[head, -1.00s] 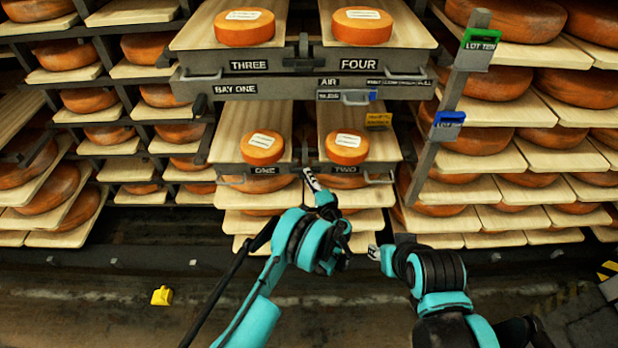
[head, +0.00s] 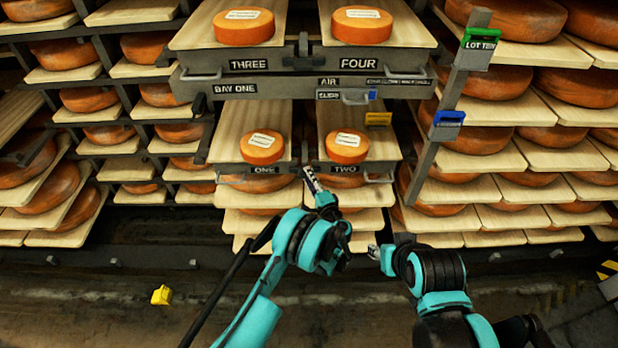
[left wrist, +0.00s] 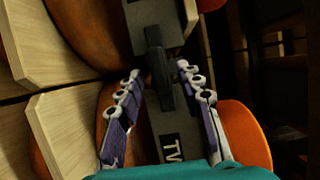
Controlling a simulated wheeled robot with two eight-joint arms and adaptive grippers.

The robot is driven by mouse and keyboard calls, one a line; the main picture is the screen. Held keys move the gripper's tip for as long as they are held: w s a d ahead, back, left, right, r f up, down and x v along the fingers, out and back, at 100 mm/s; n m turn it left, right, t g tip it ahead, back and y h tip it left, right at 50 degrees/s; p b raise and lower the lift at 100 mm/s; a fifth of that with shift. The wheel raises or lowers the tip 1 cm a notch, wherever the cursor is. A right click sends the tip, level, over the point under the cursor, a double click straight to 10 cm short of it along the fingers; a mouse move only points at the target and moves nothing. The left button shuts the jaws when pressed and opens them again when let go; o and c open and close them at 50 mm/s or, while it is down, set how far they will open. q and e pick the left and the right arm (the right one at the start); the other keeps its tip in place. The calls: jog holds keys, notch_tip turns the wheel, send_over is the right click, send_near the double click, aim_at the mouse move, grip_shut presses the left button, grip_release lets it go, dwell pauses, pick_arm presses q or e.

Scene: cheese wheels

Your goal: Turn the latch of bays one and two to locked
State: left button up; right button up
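The tray labelled ONE (head: 233,152) and the tray labelled TWO (head: 379,147) sit side by side, each with a cheese wheel. A dark latch handle (left wrist: 159,68) sits at the trays' front edge, beside the TWO label, in the left wrist view. My left gripper (head: 306,173) is at the gap between the two trays. In the left wrist view its fingers (left wrist: 162,85) are apart, one on each side of the latch; contact is not clear. My right gripper (head: 374,252) hangs lower right, away from the trays; its opening is too small to judge.
Trays THREE (head: 205,30) and FOUR (head: 408,35) are above, over the BAY ONE beam (head: 290,88). A post with a green LOT TEN tag (head: 480,40) and a blue tag (head: 448,120) stands right. Cheese racks flank both sides. A yellow object (head: 161,295) lies on the floor.

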pick_arm(q)
jog(key=v, duration=0.7)
dwell(0.3)
notch_tip(320, 180, up, 11)
jog(key=n+g, duration=0.4)
send_over(304, 176)
jog(key=s+a, duration=0.5)
jog(key=s+a+r+n+g+h, duration=0.2)
jog(key=s+a+r+n+g, duration=0.1)
jog(key=s+a+r, duration=0.5)
jog(key=s+a+r+n+g+h, duration=0.1)
jog(key=s+a+n+h, duration=0.1)
jog(key=s, duration=1.1)
jog(key=s+a+n+g+h, duration=0.1)
jog(key=s+a+n+h, duration=0.1)
jog(key=s, duration=1.2)
jog(key=n+h, duration=0.1)
jog(key=n, duration=0.1)
jog(key=shift+a+r+n, duration=0.15)
jog(key=shift+r+n, duration=0.15)
jog(key=shift+r, duration=0.05)
